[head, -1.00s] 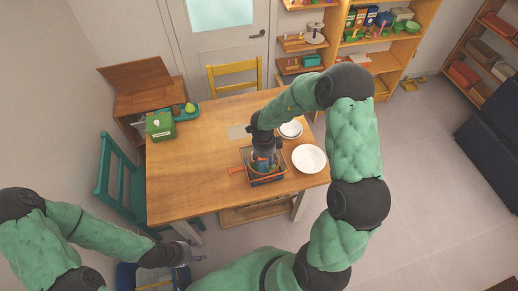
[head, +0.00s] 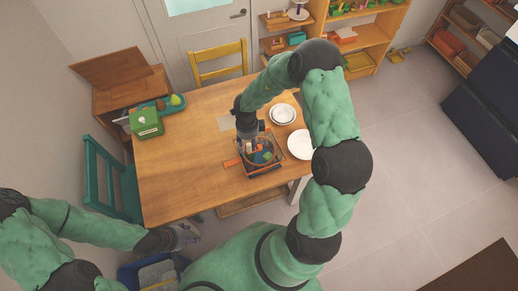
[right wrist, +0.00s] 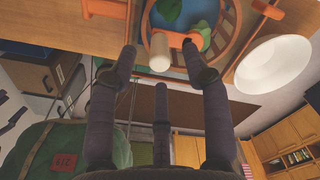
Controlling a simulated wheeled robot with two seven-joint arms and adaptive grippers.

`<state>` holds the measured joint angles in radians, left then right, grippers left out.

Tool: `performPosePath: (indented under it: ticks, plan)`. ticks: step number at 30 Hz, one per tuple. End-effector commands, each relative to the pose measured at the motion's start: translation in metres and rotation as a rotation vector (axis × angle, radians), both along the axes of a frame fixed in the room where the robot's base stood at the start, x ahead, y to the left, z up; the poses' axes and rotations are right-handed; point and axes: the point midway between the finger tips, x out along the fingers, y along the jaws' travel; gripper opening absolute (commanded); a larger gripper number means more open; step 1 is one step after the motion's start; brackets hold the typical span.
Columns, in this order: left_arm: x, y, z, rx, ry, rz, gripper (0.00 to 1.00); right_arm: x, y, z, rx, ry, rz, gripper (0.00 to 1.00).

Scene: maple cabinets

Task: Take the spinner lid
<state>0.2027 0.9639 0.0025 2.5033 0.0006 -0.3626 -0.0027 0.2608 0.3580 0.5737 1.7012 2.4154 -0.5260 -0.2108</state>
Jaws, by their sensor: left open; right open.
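A round, orange-slatted spinner (head: 262,152) stands on the table near its front right. From the right wrist, its round top (right wrist: 200,12) shows blue with green and orange pieces, cut off by the upper edge. A pale, upright-looking knob (right wrist: 160,52) sits at its near side; I cannot tell the lid's exact outline. My right gripper (head: 251,143) is open and empty above the spinner's back left. In the right wrist view its fingers (right wrist: 160,58) flank the knob, with visible gaps. My left gripper (head: 188,236) is open and empty below the table's front edge.
A green box (head: 146,123) and a teal tray (head: 162,104) are at the table's far left. The left middle of the wooden table (head: 185,160) is clear. Yellow and teal chairs border it.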

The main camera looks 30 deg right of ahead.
Motion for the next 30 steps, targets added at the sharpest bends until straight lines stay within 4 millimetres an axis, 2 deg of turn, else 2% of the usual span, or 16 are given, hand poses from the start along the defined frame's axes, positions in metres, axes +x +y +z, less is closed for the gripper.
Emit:
performPosePath:
  ticks: [9, 17, 18, 23, 30]
  plan:
    - [0.0, 0.0, -0.013, 0.0, 0.0, 0.0, 0.57, 0.0, 0.0, -0.043, 0.001, 0.003, -0.001, 0.49]
    - [0.0, 0.0, -0.013, 0.0, 0.0, 0.0, 0.57, 0.0, 0.0, -0.048, 0.0, 0.001, 0.001, 0.49]
    - [0.0, 0.0, -0.013, 0.0, 0.0, 0.0, 0.57, 0.0, 0.001, -0.047, 0.0, 0.001, 0.001, 0.46]
    - [0.0, 0.0, -0.013, 0.0, 0.0, 0.0, 0.57, 0.0, 0.001, -0.047, 0.001, 0.002, 0.001, 0.01]
    - [0.0, 0.0, -0.013, 0.0, 0.0, 0.0, 0.57, 0.001, 0.001, -0.047, 0.0, 0.001, 0.001, 0.0]
